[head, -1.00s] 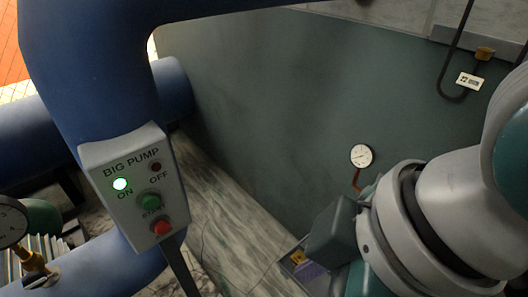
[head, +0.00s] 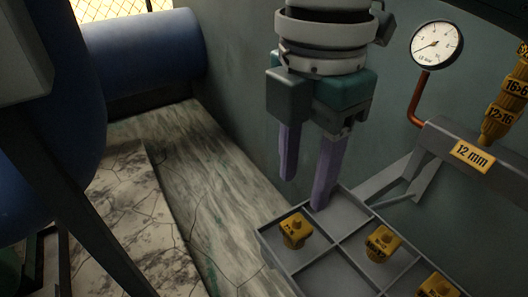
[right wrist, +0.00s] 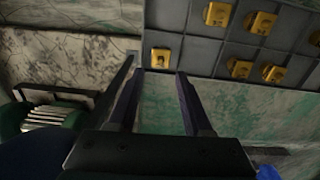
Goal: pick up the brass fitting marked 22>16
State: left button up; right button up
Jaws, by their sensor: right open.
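Several brass fittings sit in a grey compartmented tray (head: 340,271). One fitting (head: 295,229) is in the left compartment, another (head: 383,242) to its right, and a third (head: 438,287) at the lower edge. Their marks are too small to read surely, so I cannot tell which is 22>16. In the right wrist view, one fitting (right wrist: 160,57) shows just beyond the gap between the fingertips (right wrist: 155,70). My left gripper is not in view.
A bracket labelled 12 mm (head: 472,154) carries stacked brass fittings (head: 505,95), two marked 16>6 and 12>16. A pressure gauge (head: 437,45) on a copper pipe stands beside it. The stone floor (head: 185,200) left of the tray is clear.

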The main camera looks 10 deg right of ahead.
aim_at(295, 222)
notch_tip(295, 222, down, 4)
jog(key=shift+s+a+r+b, duration=0.1)
jog(key=shift+s+a+b, duration=0.05)
jog(key=shift+b, duration=0.15)
notch_tip(295, 222, down, 6)
jog(key=shift+r+b, duration=0.25)
jog(key=shift+b, duration=0.45)
jog(key=shift+r, duration=0.1)
grip_shut()
